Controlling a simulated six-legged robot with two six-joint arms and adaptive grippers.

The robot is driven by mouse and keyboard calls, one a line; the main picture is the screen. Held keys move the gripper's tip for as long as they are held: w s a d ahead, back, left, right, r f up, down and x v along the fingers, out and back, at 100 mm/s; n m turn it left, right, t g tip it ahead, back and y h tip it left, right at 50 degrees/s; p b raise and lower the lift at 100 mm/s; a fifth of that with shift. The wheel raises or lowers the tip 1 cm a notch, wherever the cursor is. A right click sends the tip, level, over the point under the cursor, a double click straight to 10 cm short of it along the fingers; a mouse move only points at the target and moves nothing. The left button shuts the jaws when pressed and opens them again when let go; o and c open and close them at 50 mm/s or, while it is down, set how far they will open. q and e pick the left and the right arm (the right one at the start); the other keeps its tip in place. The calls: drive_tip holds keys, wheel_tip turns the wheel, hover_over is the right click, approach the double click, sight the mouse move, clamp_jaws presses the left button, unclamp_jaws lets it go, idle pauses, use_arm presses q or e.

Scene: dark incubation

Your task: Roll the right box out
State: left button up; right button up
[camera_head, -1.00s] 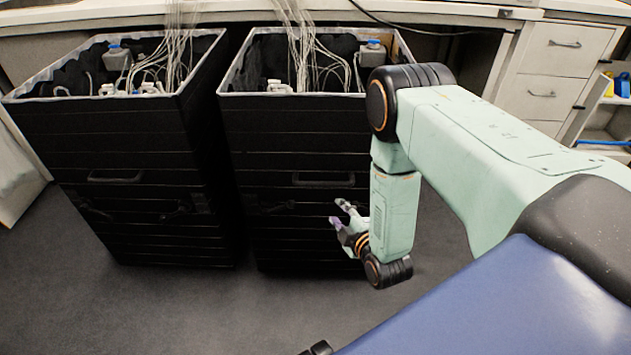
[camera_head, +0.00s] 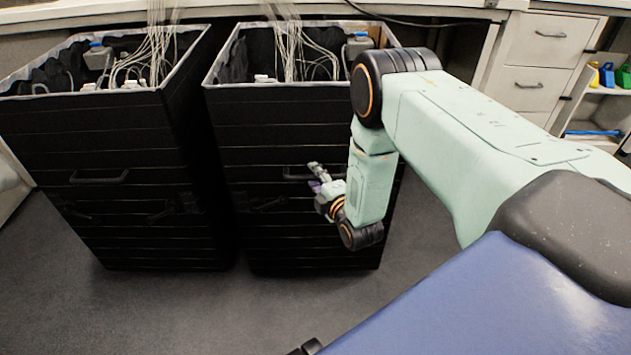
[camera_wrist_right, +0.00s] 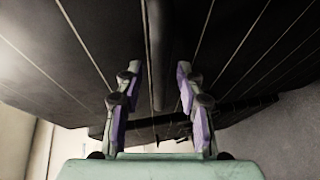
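The right box (camera_head: 290,130) is a tall black open-topped box standing on the floor, with pale cables and pipes rising from its top. A dark bar handle (camera_head: 297,178) is on its front face. My right gripper (camera_head: 312,176) is in front of this handle, partly covering it. In the right wrist view, my right gripper (camera_wrist_right: 157,70) has its two fingers apart. The dark handle bar (camera_wrist_right: 157,45) runs in line with the gap between them. I cannot tell whether the fingers touch it. My left gripper is not in view.
A similar black box (camera_head: 100,140) stands to the left, with a narrow gap between the two. A counter (camera_head: 250,13) runs behind them, and a white drawer cabinet (camera_head: 535,90) stands at the back right. Dark floor (camera_head: 180,310) is clear in front.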

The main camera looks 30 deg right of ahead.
drive_tip(key=shift+w, duration=0.25)
clamp_jaws()
drive_tip(key=shift+f, duration=0.1)
idle(0.6)
